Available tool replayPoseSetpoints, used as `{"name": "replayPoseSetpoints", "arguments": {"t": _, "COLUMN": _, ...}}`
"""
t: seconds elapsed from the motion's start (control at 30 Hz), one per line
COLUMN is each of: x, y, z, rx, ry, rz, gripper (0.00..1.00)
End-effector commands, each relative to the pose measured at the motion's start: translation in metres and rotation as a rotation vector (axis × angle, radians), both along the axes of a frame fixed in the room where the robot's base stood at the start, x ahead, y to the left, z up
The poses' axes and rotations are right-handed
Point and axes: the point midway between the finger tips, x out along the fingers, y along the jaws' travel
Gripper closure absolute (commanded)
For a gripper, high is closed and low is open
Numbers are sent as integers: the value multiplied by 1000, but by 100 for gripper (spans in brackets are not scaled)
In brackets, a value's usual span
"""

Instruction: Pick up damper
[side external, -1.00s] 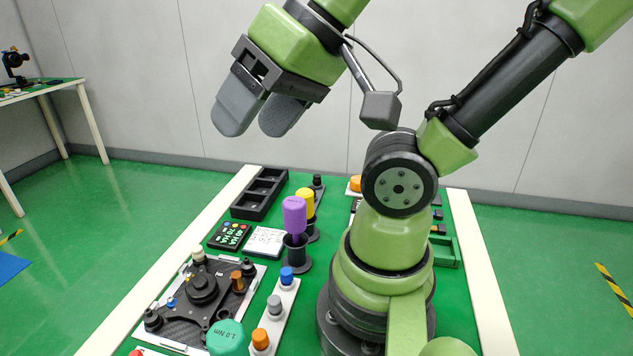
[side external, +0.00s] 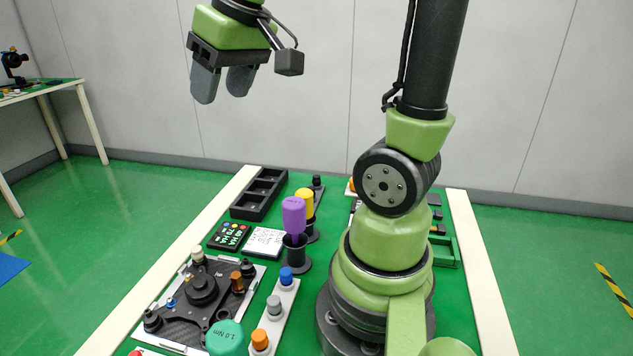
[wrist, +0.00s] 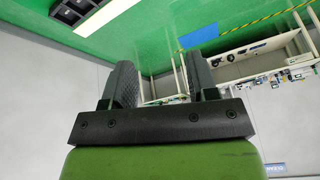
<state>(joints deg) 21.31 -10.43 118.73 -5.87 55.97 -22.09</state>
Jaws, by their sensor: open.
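My gripper (side external: 223,88) is open and empty, high above the far left part of the table, with its fingers pointing down. In the wrist view my gripper (wrist: 160,68) shows two grey fingers apart with nothing between them. A white strip (side external: 281,320) carries a blue-topped piece (side external: 286,275), a grey-topped piece (side external: 274,303) and an orange-topped piece (side external: 260,340), all upright. A dark gimbal plate (side external: 218,297) lies to their left, with small posts in white, black and orange at its corners. I cannot tell for certain which of these small pieces is the damper.
A purple-handled tool (side external: 294,215) and a yellow-handled tool (side external: 305,203) stand in black holders mid-table. A black compartment tray (side external: 258,193) lies at the back left. A teal round piece marked 1.0 Nm (side external: 225,338) stands in front. The air around my gripper is clear.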

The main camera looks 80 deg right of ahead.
Motion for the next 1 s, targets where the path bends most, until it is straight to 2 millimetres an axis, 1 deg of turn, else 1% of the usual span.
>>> {"name": "replayPoseSetpoints", "arguments": {"t": 0.03, "x": 11, "y": -25, "z": -8, "rx": -14, "ry": 46, "rz": -14, "gripper": 47}}
{"name": "replayPoseSetpoints", "arguments": {"t": 0.07, "x": 17, "y": -39, "z": -13, "rx": -25, "ry": 68, "rz": -15, "gripper": 47}}
{"name": "replayPoseSetpoints", "arguments": {"t": 0.1, "x": 22, "y": -58, "z": -20, "rx": -36, "ry": 98, "rz": -12, "gripper": 47}}
{"name": "replayPoseSetpoints", "arguments": {"t": 0.17, "x": 28, "y": -89, "z": -33, "rx": -49, "ry": 144, "rz": -10, "gripper": 47}}
{"name": "replayPoseSetpoints", "arguments": {"t": 0.2, "x": 29, "y": -109, "z": -43, "rx": -54, "ry": 174, "rz": -9, "gripper": 47}}
{"name": "replayPoseSetpoints", "arguments": {"t": 0.23, "x": 29, "y": -125, "z": -51, "rx": -57, "ry": 195, "rz": -6, "gripper": 47}}
{"name": "replayPoseSetpoints", "arguments": {"t": 0.27, "x": 28, "y": -140, "z": -60, "rx": -56, "ry": 219, "rz": -3, "gripper": 47}}
{"name": "replayPoseSetpoints", "arguments": {"t": 0.3, "x": 25, "y": -161, "z": -72, "rx": -54, "ry": 248, "rz": 0, "gripper": 47}}
{"name": "replayPoseSetpoints", "arguments": {"t": 0.37, "x": 18, "y": -191, "z": -93, "rx": -48, "ry": 290, "rz": 7, "gripper": 47}}
{"name": "replayPoseSetpoints", "arguments": {"t": 0.4, "x": 11, "y": -209, "z": -108, "rx": -40, "ry": 316, "rz": 12, "gripper": 47}}
{"name": "replayPoseSetpoints", "arguments": {"t": 0.5, "x": -11, "y": -247, "z": -143, "rx": -20, "ry": 369, "rz": 28, "gripper": 47}}
{"name": "replayPoseSetpoints", "arguments": {"t": 0.6, "x": -33, "y": -273, "z": -172, "rx": 3, "ry": 405, "rz": 44, "gripper": 47}}
{"name": "replayPoseSetpoints", "arguments": {"t": 0.7, "x": -49, "y": -287, "z": -191, "rx": 19, "ry": 425, "rz": 55, "gripper": 47}}
{"name": "replayPoseSetpoints", "arguments": {"t": 0.8, "x": -56, "y": -292, "z": -202, "rx": 26, "ry": 434, "rz": 63, "gripper": 47}}
{"name": "replayPoseSetpoints", "arguments": {"t": 1.0, "x": -58, "y": -293, "z": -231, "rx": 29, "ry": 438, "rz": 68, "gripper": 47}}
